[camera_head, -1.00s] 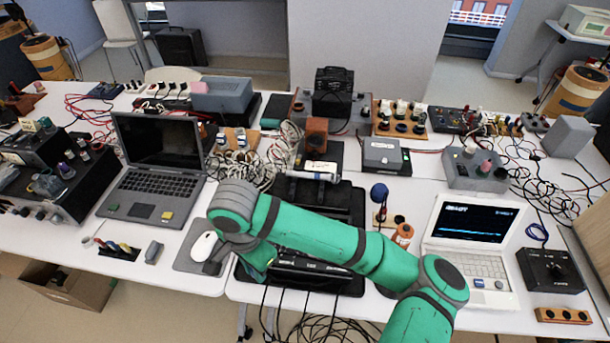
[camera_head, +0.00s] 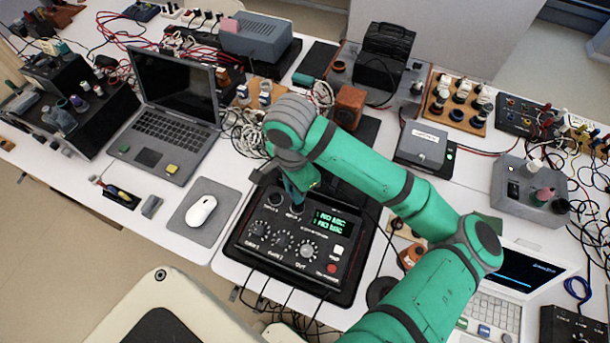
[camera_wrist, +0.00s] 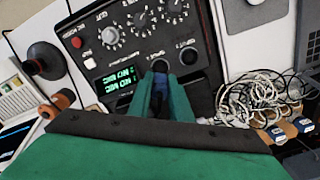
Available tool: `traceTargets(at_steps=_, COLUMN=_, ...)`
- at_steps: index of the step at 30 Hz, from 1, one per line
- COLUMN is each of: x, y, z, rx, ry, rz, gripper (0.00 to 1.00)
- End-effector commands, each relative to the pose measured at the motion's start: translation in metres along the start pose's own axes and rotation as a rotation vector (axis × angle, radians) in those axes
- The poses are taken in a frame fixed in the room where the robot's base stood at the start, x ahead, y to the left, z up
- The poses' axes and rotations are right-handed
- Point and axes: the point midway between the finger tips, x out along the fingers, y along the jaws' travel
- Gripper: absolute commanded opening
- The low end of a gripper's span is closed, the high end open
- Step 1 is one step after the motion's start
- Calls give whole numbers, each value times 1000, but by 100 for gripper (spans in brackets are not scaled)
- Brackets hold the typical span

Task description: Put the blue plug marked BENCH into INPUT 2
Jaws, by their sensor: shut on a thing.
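My gripper (camera_head: 296,196) is shut on the blue plug (camera_wrist: 160,86), between the green fingers (camera_wrist: 162,98) in the wrist view. The black mixer box (camera_head: 252,259) carries two round sockets side by side, knobs and a green display (camera_head: 329,222) reading NO MIC on both lines. The plug's front end is over or at the socket nearer the display (camera_wrist: 160,66); I cannot tell whether it has entered. The other socket (camera_wrist: 188,56) looks empty. The socket labels and the plug's marking are too small to read surely. My arm hides part of the box's back.
A tangle of white cables (camera_wrist: 248,98) lies close beside the box. A white laptop (camera_head: 508,283) is at the right. Cables hang from the box's front edge.

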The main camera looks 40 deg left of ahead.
Motion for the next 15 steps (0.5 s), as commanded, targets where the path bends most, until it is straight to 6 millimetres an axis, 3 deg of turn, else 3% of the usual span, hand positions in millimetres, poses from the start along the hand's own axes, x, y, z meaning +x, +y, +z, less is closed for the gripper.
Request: traceTargets(at_steps=15, x=15, y=0, z=-1, rx=4, ry=0, rz=1, gripper=0)
